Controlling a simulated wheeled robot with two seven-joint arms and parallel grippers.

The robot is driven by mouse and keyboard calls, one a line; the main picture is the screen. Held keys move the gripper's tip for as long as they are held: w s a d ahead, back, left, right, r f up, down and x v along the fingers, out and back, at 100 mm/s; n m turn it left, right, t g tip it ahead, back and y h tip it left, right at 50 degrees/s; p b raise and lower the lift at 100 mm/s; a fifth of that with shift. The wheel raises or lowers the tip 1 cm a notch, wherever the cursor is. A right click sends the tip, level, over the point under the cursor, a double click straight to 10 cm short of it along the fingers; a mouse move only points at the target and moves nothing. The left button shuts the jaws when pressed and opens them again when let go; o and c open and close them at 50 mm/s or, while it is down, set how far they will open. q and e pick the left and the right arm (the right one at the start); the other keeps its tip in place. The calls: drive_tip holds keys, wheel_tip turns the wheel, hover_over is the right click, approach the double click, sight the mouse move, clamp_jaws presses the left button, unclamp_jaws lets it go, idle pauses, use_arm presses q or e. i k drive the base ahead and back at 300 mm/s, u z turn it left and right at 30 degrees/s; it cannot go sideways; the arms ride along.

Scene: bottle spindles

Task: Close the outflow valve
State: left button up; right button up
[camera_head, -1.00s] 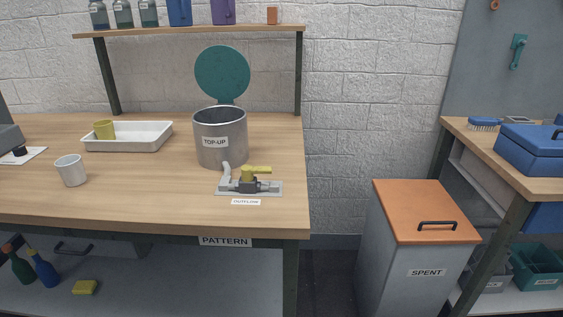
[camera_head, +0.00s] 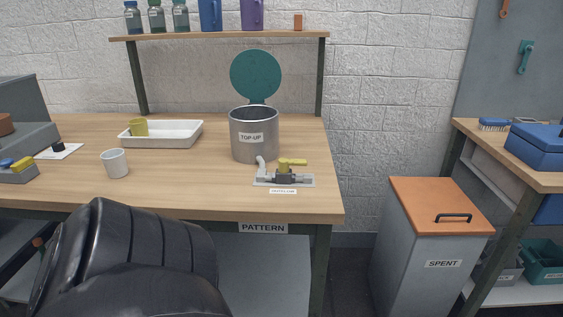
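The outflow valve (camera_head: 284,178) sits on a small grey plate near the front right of the wooden bench, above a small label. Its yellow handle (camera_head: 293,162) points to the right, in line with the valve's pipe. A pipe joins it to the grey metal pot (camera_head: 254,137) labelled TOP-UP, whose round teal lid (camera_head: 256,75) stands raised behind. A large black part of my arm fills the lower left, in front of the bench. Neither gripper's fingers are in view.
The bench's front edge (camera_head: 200,212) lies before the valve. A SPENT bin (camera_head: 420,262) stands to the right. Bench space around the valve is clear.

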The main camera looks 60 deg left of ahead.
sight(284, 163)
drive_tip(key=z, duration=0.5)
drive_tip(key=k, duration=0.3)
drive_tip(key=u, duration=1.45)
